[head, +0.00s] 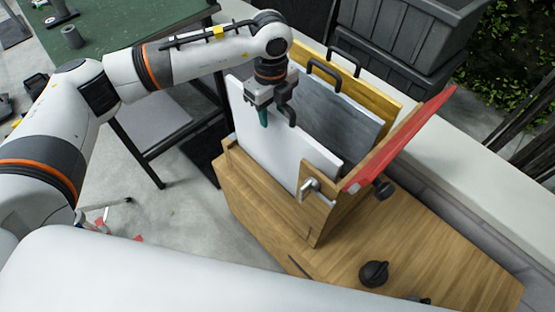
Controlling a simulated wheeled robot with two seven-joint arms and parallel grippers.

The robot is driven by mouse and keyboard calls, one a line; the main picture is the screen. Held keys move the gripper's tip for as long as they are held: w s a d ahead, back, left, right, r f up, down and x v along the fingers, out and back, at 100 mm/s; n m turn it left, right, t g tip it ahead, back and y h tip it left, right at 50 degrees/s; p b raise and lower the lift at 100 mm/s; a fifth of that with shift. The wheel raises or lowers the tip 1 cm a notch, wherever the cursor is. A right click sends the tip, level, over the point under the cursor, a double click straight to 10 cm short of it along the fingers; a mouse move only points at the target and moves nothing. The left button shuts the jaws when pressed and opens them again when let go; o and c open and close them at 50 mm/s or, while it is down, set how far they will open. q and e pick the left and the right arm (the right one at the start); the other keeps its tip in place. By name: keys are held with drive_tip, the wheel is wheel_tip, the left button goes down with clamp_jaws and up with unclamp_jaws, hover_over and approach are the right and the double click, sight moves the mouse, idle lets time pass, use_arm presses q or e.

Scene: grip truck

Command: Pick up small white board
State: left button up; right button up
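The small white board (283,148) stands upright in the front slot of a wooden rack (317,214), with its broad face towards me. A black handle (291,112) shows at its top edge. My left gripper (270,112) points down at that top edge, right beside the handle. One teal-tipped finger hangs in front of the board's face. The other finger is hidden or merges with the dark handle, so I cannot tell whether the gripper has closed on it. My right gripper is out of view.
Behind the white board stand a grey board (340,108) and a yellow board (366,86). A red panel (400,138) leans at the rack's right. Grey crates (408,32) stand behind. A green table (120,30) is at the upper left, with open floor below it.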

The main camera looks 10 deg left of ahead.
use_arm(q)
drive_tip(key=shift+c, duration=0.2)
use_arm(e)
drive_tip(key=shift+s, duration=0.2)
use_arm(q)
clamp_jaws()
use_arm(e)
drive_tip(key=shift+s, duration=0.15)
use_arm(q)
drive_tip(key=shift+r, duration=0.2)
wheel_tip(320, 180, up, 18)
drive_tip(key=b, duration=0.2)
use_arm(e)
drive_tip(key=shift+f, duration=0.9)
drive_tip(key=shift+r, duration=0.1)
